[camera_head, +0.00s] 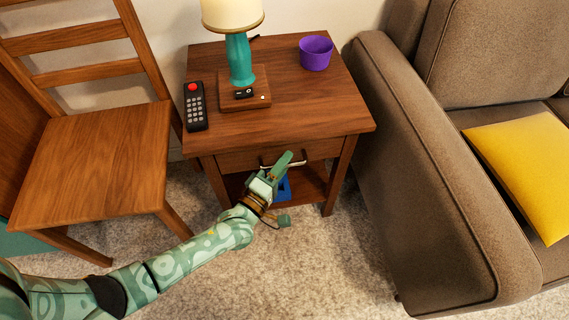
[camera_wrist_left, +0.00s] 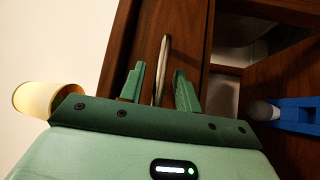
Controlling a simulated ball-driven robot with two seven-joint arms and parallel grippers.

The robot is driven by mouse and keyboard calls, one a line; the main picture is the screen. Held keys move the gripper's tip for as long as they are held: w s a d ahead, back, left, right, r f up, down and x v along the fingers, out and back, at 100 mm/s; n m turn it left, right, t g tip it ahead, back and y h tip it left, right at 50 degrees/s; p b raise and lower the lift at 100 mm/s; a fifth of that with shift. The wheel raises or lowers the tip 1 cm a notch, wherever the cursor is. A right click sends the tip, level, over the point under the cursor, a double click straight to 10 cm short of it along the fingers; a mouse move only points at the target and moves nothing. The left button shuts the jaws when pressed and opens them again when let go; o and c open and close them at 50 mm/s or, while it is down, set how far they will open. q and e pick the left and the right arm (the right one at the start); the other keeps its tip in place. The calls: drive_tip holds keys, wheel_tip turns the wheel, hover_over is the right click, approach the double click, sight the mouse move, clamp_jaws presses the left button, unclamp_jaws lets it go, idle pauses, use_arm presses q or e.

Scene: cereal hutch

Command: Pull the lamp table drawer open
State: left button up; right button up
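The wooden lamp table (camera_head: 315,110) stands in the middle of the head view. Its drawer front (camera_head: 236,160) sits under the top and looks closed, level with the frame. A pale metal bar handle (camera_head: 297,163) is on the drawer front, partly hidden by my gripper. My left gripper (camera_head: 280,168) is at the handle. In the left wrist view, the handle (camera_wrist_left: 161,65) runs between the two green fingers of the gripper (camera_wrist_left: 159,88). The fingers are apart, with gaps visible beside the bar. My right gripper is in neither view.
A lamp (camera_head: 239,55), a remote (camera_head: 194,106) and a purple bowl (camera_head: 316,54) stand on the tabletop. A blue object (camera_head: 285,189) is below the drawer. A chair (camera_head: 90,160) is at left, a sofa (camera_head: 420,180) close at right. Carpet in front is open.

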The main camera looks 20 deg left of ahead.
use_arm(q)
clamp_jaws()
drive_tip(key=shift+s, duration=0.1)
drive_tip(key=s+d+p, duration=0.2)
drive_tip(key=s+d, duration=0.4)
drive_tip(key=s, duration=0.3)
drive_tip(key=s+d+p, duration=0.2)
drive_tip(key=s+d, duration=0.4)
drive_tip(key=s, duration=0.3)
drive_tip(key=shift+s+d, duration=0.35)
drive_tip(key=shift+s, duration=0.05)
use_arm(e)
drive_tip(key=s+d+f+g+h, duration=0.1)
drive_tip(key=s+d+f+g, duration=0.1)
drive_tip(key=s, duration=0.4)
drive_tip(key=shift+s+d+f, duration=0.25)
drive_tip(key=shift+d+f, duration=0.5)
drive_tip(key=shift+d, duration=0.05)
use_arm(q)
unclamp_jaws()
